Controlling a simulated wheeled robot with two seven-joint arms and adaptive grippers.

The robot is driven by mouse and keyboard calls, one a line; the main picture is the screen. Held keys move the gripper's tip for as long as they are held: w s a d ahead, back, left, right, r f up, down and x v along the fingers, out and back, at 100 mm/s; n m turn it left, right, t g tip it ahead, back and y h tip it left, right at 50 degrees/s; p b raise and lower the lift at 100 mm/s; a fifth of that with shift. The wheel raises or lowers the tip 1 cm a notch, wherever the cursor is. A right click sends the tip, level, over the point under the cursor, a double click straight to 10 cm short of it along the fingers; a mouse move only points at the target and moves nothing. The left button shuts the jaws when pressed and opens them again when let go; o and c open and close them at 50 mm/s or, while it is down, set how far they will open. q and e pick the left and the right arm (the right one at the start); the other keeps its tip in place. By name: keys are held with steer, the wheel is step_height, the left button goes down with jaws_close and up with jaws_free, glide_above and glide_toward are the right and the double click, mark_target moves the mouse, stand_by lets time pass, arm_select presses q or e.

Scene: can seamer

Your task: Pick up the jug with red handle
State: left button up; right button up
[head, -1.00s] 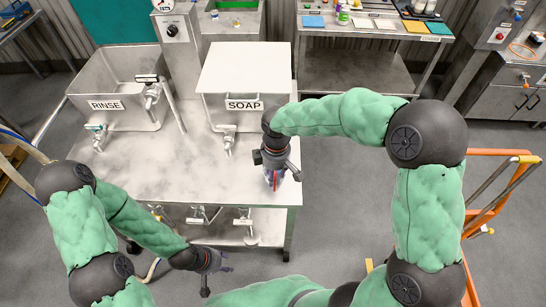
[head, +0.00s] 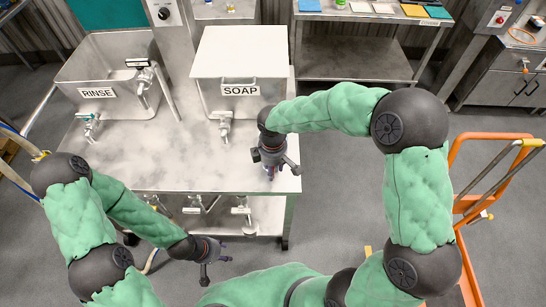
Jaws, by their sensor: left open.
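I cannot make out a jug with a red handle in the head view; anything under my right gripper is hidden by it. My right gripper (head: 270,172) points down over the right front part of the steel table (head: 175,165), in front of the SOAP tank. Its fingers are small and mostly seen from above, so their opening is unclear. My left gripper (head: 226,252) is open and empty, in front of the table's front edge and apart from it.
The RINSE sink (head: 97,105) and the lidded SOAP tank (head: 238,55) stand at the table's back, with taps in front. Valves sit on the lower shelf. An orange cart (head: 487,170) stands at right. A steel bench (head: 355,55) is behind. The table's middle is clear.

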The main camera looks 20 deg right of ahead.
step_height(320, 180, down, 2)
steer(key=shift+f, duration=0.15)
jaws_close()
steer(key=shift+w, duration=0.1)
